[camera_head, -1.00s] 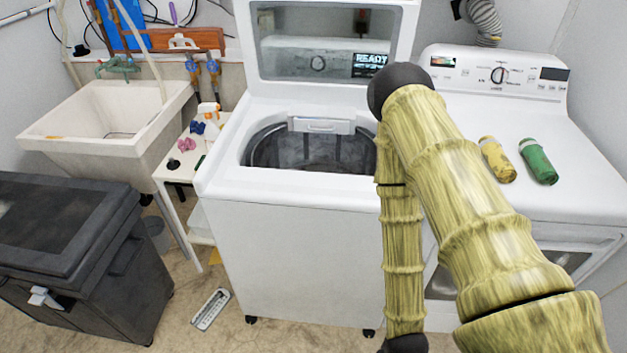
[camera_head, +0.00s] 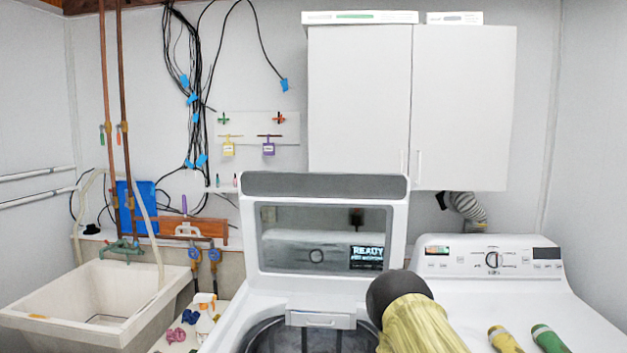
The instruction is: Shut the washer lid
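The washer (camera_head: 238,323) stands at the lower middle, and its drum opening shows at the bottom edge of the view. Its lid (camera_head: 323,184) is up, standing raised at the back, with a window and a small "READY" display seen in it. My arm, yellow-green and ribbed with a dark rounded joint, rises from the bottom right in front of the washer's right side. My gripper is not in view.
A dryer (camera_head: 458,290) stands right of the washer with a yellow bottle (camera_head: 504,340) and a green bottle (camera_head: 548,339) on top. A white cabinet (camera_head: 360,100) hangs above the lid. A utility sink (camera_head: 60,310) is at left.

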